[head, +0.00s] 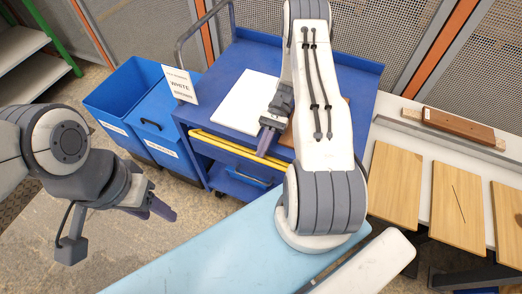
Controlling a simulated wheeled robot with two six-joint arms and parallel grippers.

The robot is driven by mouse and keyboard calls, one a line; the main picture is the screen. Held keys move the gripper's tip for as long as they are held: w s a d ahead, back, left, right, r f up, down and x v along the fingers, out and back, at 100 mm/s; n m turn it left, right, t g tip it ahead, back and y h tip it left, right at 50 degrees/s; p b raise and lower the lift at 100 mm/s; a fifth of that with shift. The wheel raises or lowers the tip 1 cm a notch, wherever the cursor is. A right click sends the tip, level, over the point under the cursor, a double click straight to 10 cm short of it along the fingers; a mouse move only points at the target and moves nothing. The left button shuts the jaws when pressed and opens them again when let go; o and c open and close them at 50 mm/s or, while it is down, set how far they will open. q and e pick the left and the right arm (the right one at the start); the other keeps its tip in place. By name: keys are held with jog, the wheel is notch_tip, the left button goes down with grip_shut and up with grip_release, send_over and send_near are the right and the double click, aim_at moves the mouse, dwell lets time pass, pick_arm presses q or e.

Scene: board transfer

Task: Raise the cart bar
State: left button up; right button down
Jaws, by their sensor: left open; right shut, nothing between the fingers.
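The blue cart (245,53) stands at the back centre, with a yellow bar (225,146) along its near side, just below the top deck's edge. My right gripper (266,140) hangs over the cart's near edge, shut and empty, its purple fingertips pointing down close to the bar's right part. I cannot tell whether they touch the bar, and my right arm hides part of the cart. My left gripper (152,207) is open and empty over the floor, in front of the cart and to its left, apart from the bar.
A white board (247,98) lies on the cart's deck. Blue bins (118,92) with a white sign (180,86) stand left of the cart. Wooden boards (459,207) lie on a white table at right. A shelf (22,58) stands far left. Floor near my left gripper is clear.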

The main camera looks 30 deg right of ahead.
jog(key=shift+r, duration=0.1)
dwell(0.8)
jog(key=shift+w+d+b, duration=0.15)
jog(key=shift+d+b, duration=0.15)
jog(key=w+d+b, duration=0.1)
jog(key=d, duration=0.1)
jog(key=w+d+b, duration=0.1)
jog(key=w+d, duration=0.1)
jog(key=w+d+b, duration=0.1)
jog(key=d, duration=0.2)
jog(key=shift+w+r+b, duration=0.1)
jog(key=shift+w+b, duration=0.25)
jog(key=shift+b, duration=0.05)
pick_arm(q)
jog(key=f, duration=0.1)
jog(key=w+f, duration=0.1)
jog(key=f, duration=0.1)
jog(key=d+f, duration=0.1)
jog(key=shift+w+d+f, duration=0.1)
jog(key=shift+w+f, duration=0.15)
jog(key=shift+w, duration=0.15)
pick_arm(e)
jog(key=shift+w+d+r, duration=0.2)
jog(key=shift+w+d, duration=0.05)
jog(key=shift+d, duration=0.1)
